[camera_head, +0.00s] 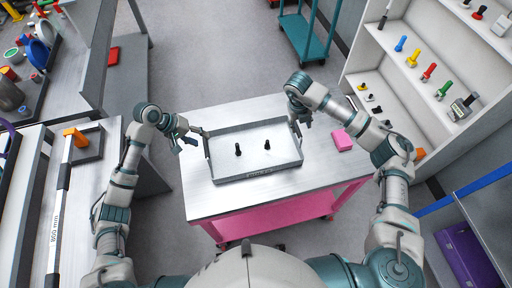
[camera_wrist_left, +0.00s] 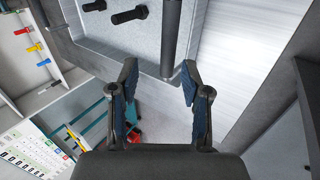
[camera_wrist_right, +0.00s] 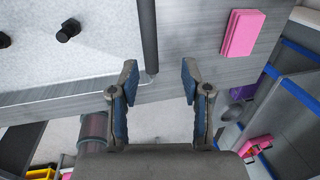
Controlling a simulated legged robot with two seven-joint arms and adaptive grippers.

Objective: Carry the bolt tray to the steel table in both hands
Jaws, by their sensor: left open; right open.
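The bolt tray (camera_head: 262,177) is a grey, shallow rectangular tray with a dark bar handle at each short side. It sits flat on a steel-topped cart (camera_head: 215,200) with a pink frame.
A pink block (camera_head: 341,140) lies on the cart, right of the tray. Grey metal benches stand at the left, one with an orange-ended long bar (camera_head: 60,200). White shelves (camera_head: 425,60) with coloured bolts stand at the right. A teal trolley (camera_head: 305,40) is behind; grey floor lies between.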

